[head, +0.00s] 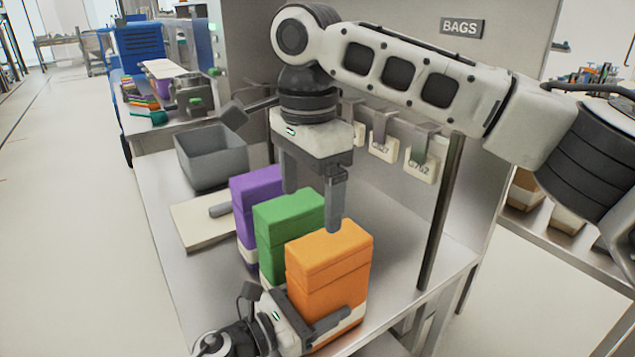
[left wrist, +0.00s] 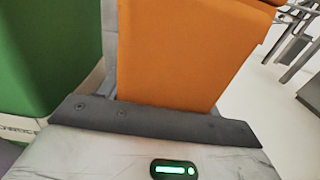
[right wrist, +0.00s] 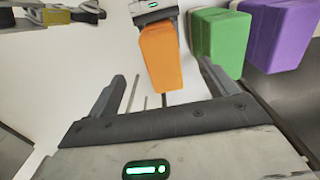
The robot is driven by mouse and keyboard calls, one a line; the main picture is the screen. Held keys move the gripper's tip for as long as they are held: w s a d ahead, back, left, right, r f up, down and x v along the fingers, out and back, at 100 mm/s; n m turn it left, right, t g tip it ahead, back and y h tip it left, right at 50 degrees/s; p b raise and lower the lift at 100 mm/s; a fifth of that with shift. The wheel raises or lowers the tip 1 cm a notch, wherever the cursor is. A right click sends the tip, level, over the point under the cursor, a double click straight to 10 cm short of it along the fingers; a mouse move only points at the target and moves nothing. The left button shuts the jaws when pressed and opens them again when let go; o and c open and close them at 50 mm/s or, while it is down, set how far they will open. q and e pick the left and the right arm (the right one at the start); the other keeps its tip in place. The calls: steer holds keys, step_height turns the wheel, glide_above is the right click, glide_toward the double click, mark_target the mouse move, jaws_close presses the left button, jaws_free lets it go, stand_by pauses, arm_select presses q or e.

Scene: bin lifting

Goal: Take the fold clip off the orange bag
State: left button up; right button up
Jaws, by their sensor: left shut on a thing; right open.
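The orange bag (head: 328,262) stands upright near the table's front edge, its top folded. It fills the middle of the left wrist view (left wrist: 180,55) and also shows in the right wrist view (right wrist: 160,58). My left gripper (head: 312,302) is shut on its lower part, one finger across the near face. My right gripper (head: 312,209) is open and empty, fingers pointing down above the green and orange bags, apart from the orange one. I cannot make out a fold clip on the orange bag in any view.
The green bag (head: 287,222) and purple bag (head: 258,187) stand in a row behind the orange one. A grey bin (head: 212,160) and a pale board (head: 195,222) are at the left. Bare table lies right of the bags.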

mark_target(311, 249)
step_height(311, 249, down, 10)
steer(key=shift+f, duration=0.2)
steer(key=c, duration=1.2)
steer(key=shift+r, duration=0.25)
steer(key=shift+r, duration=0.9)
steer(key=shift+r, duration=2)
arm_select(q)
steer(key=o, duration=1.5)
steer(key=shift+c, duration=0.2)
